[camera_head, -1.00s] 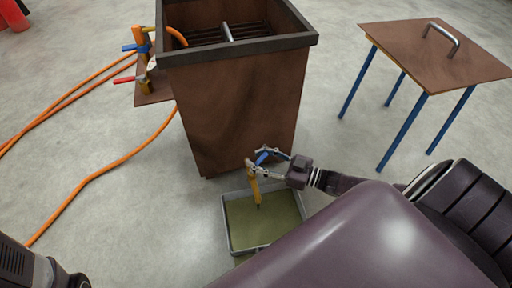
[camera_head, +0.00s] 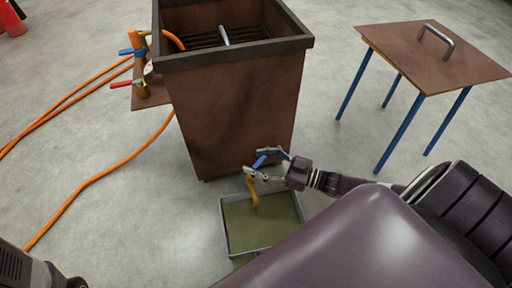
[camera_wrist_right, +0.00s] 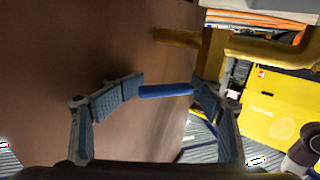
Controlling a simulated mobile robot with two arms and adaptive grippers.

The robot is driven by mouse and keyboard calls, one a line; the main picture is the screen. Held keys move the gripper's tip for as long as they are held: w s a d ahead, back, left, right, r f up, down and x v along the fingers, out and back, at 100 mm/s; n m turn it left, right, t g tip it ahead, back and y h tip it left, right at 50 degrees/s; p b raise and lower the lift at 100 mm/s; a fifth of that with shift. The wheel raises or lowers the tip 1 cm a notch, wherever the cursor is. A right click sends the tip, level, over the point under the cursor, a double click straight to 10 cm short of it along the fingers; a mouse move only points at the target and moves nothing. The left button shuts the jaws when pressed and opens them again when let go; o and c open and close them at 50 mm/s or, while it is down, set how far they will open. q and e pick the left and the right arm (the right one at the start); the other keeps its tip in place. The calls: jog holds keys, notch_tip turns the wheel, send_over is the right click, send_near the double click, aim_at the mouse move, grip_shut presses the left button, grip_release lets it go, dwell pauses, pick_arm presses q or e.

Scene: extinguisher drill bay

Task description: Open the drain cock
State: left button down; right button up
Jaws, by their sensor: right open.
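The drain cock is a yellow spout (camera_head: 252,186) low on the brown tank (camera_head: 235,110), with a blue lever (camera_head: 262,159). My right gripper (camera_head: 268,166) is at the lever, its fingers apart. In the right wrist view the lever (camera_wrist_right: 165,90) lies between the two open fingertips (camera_wrist_right: 168,94), close to the right-hand finger; I cannot tell whether they touch. Yellow pipe (camera_wrist_right: 265,50) shows beyond it. The spout hangs over a grey tray (camera_head: 228,236) with a greenish bottom. My left gripper is out of view; only part of my left arm shows at the lower left.
A brown-topped table with blue legs (camera_head: 440,60) stands at the right. Orange hoses (camera_head: 100,178) run across the floor at the left. A side shelf (camera_head: 150,96) on the tank carries valves with blue and red levers. Floor between tank and table is clear.

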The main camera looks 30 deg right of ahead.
jog(key=shift+a, duration=0.1)
jog(key=shift+s, duration=0.1)
jog(key=v, duration=0.8)
